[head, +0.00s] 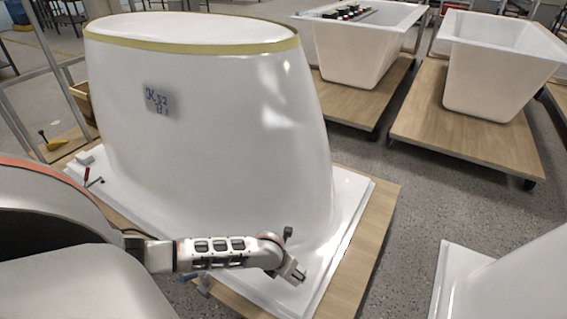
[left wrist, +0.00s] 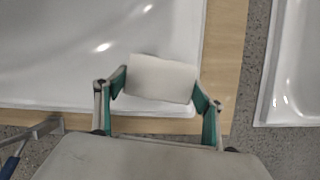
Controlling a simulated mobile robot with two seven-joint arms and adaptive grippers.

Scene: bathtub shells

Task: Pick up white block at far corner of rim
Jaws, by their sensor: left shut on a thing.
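My left gripper (head: 297,273) is over the near right part of the white rim (head: 352,192) around the upturned tub shell. In the left wrist view, my left gripper (left wrist: 160,92) is shut on a white block (left wrist: 161,79), with a green-lined finger at each side of it. The block is over the corner of the rim (left wrist: 60,80); I cannot tell if it touches the rim. Another small pale block (head: 85,158) sits at the far left corner of the rim. My right gripper is not in view.
The tub shell (head: 220,130) stands tall on a wooden pallet (head: 362,250). A red-handled clamp (head: 88,176) is on the rim's left edge. More tubs (head: 500,65) stand on pallets at the back right, and one (head: 510,275) is at the lower right. Grey floor lies between.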

